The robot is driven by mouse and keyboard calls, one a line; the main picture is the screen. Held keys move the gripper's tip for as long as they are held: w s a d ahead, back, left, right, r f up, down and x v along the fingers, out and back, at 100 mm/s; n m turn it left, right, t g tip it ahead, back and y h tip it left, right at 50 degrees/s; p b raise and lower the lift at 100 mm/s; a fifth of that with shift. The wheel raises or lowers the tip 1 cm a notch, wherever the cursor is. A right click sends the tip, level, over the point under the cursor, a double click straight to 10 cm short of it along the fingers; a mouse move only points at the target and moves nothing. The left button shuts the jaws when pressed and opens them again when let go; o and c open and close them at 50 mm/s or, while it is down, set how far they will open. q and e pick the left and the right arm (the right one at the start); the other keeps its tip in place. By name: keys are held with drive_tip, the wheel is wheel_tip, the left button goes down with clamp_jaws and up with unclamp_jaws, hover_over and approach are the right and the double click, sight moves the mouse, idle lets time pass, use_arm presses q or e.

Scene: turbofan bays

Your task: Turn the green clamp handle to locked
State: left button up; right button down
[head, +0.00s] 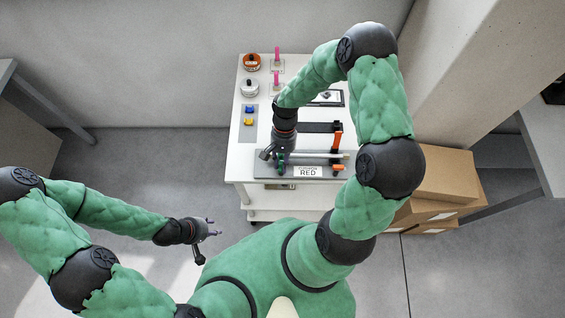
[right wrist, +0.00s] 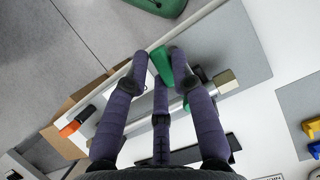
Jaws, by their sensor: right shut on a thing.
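The green clamp handle (right wrist: 162,66) stands up between the fingertips in the right wrist view. My right gripper (right wrist: 166,75) is shut on it, with purple fingers on either side. In the head view my right gripper (head: 277,163) is over the left end of the grey clamp fixture, and the handle shows only as a small green bit there. A metal bar (right wrist: 224,84) runs along the fixture beside the handle. A label reading "RED" (head: 308,172) lies at the fixture's front. My left gripper (head: 212,228) hangs over the floor, empty, with its fingers apart.
An orange handle (head: 338,140) stands at the fixture's right; an orange piece (right wrist: 70,128) shows in the wrist view. Orange (head: 251,62) and white (head: 249,88) round containers, pink pegs (head: 277,54) and blue and yellow pieces (head: 249,115) occupy the white cart (head: 240,152). Cardboard boxes (head: 447,175) stand right.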

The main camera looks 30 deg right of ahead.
drive_tip(key=shift+w+n+h, duration=0.1)
drive_tip(key=shift+n+h, duration=0.2)
drive_tip(key=shift+n, duration=0.4)
drive_tip(key=c, duration=1)
unclamp_jaws()
drive_tip(key=shift+c, duration=0.2)
drive_tip(key=v, duration=1.2)
drive_tip(key=shift+w, duration=0.15)
